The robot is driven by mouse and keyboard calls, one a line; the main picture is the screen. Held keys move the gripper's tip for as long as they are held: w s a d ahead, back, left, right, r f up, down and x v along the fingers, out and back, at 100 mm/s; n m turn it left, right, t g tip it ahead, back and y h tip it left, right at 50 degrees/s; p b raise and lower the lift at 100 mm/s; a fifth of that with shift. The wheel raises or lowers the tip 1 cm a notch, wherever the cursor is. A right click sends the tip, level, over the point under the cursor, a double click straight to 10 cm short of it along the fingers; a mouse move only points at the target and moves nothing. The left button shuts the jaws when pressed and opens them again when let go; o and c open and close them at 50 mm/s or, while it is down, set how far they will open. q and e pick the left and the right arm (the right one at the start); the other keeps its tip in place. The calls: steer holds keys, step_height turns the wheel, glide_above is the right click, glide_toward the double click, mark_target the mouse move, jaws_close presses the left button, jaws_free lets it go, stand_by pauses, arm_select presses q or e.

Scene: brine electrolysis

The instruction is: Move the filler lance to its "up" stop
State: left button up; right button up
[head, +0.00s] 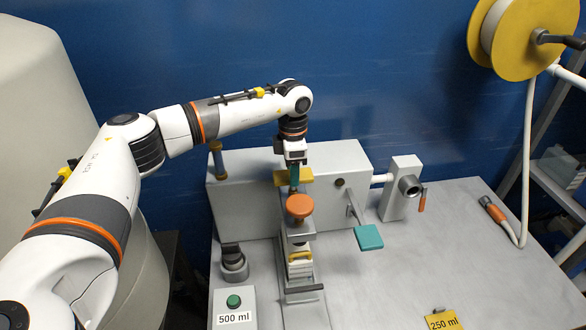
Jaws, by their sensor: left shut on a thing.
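My left gripper (294,182) reaches down from above, in front of the grey machine housing (234,195). It is shut on the yellow crosspiece (307,176), which I take to be the handle of the filler lance; the fingers hide its middle. An orange round knob (299,207) sits just below and in front of the gripper, on a grey bracket. Below it a yellow clip-like part (300,256) stands over a narrow track. The lance's tip and any "up" mark cannot be made out. My right gripper is not in view.
A teal paddle (369,237) on a lever sticks out right of the knob. A "500 ml" box (233,317) with a green button is at front left, a yellow "250 ml" tag (442,320) at front right. A hose (524,150) hangs from a yellow reel (515,65). The right tabletop is mostly clear.

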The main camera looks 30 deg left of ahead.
arm_select(q)
steer(key=shift+c, duration=0.7)
step_height(320, 180, up, 5)
steer(key=shift+w+f+p, duration=0.1)
steer(key=shift+p, duration=0.75)
steer(key=o, duration=1)
steer(key=shift+w, duration=0.1)
steer(key=o, duration=0.4)
